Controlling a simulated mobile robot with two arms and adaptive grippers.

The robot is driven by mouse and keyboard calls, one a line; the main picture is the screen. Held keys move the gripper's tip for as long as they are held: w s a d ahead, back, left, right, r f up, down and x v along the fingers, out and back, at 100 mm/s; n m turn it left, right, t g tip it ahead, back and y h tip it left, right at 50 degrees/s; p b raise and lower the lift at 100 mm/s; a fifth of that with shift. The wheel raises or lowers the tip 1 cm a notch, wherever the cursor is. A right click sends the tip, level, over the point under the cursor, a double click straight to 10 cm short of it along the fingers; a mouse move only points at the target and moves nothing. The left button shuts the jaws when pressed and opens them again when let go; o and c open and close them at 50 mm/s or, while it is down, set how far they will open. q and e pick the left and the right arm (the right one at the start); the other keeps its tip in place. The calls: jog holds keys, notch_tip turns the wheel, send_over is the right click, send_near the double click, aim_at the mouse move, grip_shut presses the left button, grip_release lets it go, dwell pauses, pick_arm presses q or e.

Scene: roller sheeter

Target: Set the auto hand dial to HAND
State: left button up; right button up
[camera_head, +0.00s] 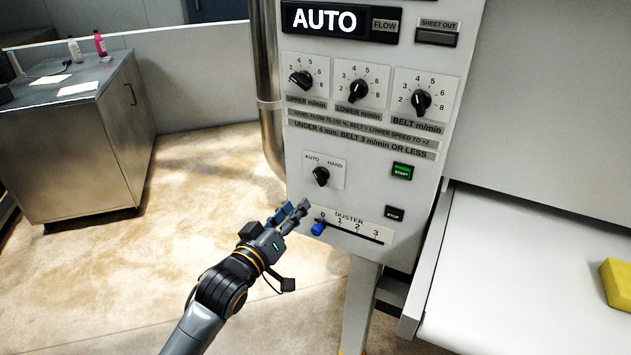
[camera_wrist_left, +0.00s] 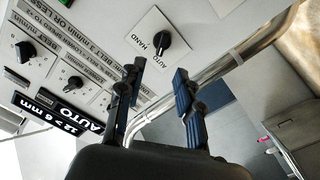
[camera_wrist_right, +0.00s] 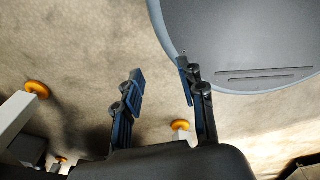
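The auto hand dial (camera_head: 321,176) is a black knob on a white plate marked AUTO on the left and HAND on the right, low on the panel's left side. It also shows in the left wrist view (camera_wrist_left: 162,41), where the labels look turned. My right gripper (camera_wrist_right: 162,74) is open and empty, outside the head view.
A lit display (camera_head: 325,20) reads AUTO. Three speed knobs sit above the dial. A duster slider with a blue knob (camera_head: 318,229) lies just below it, close to my left fingers. START (camera_head: 402,172) and STOP (camera_head: 394,213) buttons are right. A metal pipe (camera_head: 268,90) runs along the panel's left.

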aim_at(318, 179)
pick_arm(q)
jog(key=p+x, duration=0.1)
jog(key=x, duration=1)
jog(key=shift+w+a+f, duration=0.1)
jog(key=shift+a, duration=0.05)
grip_shut()
